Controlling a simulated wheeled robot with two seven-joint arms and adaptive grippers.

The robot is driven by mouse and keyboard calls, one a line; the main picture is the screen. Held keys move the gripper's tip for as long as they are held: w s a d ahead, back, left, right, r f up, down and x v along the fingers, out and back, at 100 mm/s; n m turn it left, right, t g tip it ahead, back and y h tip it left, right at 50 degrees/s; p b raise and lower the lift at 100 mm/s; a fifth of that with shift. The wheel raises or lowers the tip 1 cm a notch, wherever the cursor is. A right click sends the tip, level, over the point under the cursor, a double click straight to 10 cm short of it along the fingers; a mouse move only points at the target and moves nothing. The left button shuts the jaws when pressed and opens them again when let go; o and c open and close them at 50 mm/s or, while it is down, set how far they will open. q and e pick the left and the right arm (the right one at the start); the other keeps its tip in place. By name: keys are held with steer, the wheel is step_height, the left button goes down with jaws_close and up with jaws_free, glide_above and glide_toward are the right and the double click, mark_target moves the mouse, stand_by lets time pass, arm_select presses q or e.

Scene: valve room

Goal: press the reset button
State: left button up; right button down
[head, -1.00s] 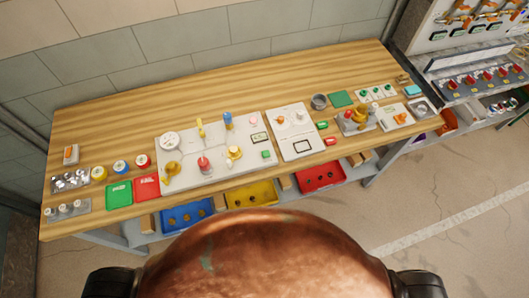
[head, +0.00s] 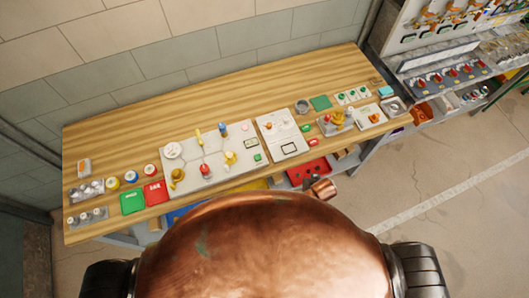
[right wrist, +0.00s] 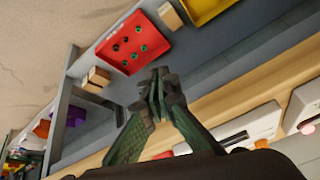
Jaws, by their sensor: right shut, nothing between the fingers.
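A large pale valve panel (head: 219,172) lies on the wooden bench, with a red handwheel (head: 205,170), yellow valves and a small green square (head: 257,157). Beside it, a smaller white panel (head: 293,152) carries an orange knob, a pale knob and a dark-framed rectangle. I cannot tell which part is the reset button; no label is readable. My right gripper (right wrist: 160,82) is shut and empty in the right wrist view, near the bench's front edge, above the lower shelf. It is hidden in the head view. My left gripper is not in view.
Green and red trays (head: 155,193) lie at the bench's left. A red bin (right wrist: 130,45) and a yellow bin (right wrist: 205,8) stand on the lower shelf. A shelf rack (head: 440,75) stands at the right. The back strip of the bench (head: 220,105) is clear.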

steer(key=shift+m+t+y, duration=0.6)
steer(key=shift+t+y, duration=0.1)
steer(key=shift+t, duration=0.1)
steer(key=w+a+r, duration=0.2)
steer(key=a+r, duration=0.1)
steer(key=r, duration=0.1)
steer(key=w+a+r+p, duration=0.1)
steer(key=w+a+r, duration=0.2)
steer(key=a, duration=0.1)
steer(key=w+a+r+p, duration=0.1)
steer(key=w+a+r, duration=0.1)
steer(key=a+r, duration=0.2)
steer(key=shift+w+r, duration=0.3)
steer(key=w+a+r+m+t+y+p, duration=0.1)
steer(key=w+a+r+m+p, duration=0.1)
steer(key=a+r, duration=0.7)
steer(key=shift+a+y+p, duration=0.3)
steer(key=shift+a+p, duration=0.3)
steer(key=shift+p, duration=0.1)
steer(key=shift+f, duration=0.15)
steer(key=b, duration=0.7)
glide_above(259, 158)
step_height(259, 158, down, 8)
steer(key=shift+a+r, duration=0.1)
steer(key=shift+r, duration=0.1)
steer(key=shift+f+b, duration=0.3)
steer(key=shift+f, duration=0.2)
steer(key=shift+f, duration=0.15)
steer(key=shift+f, duration=0.25)
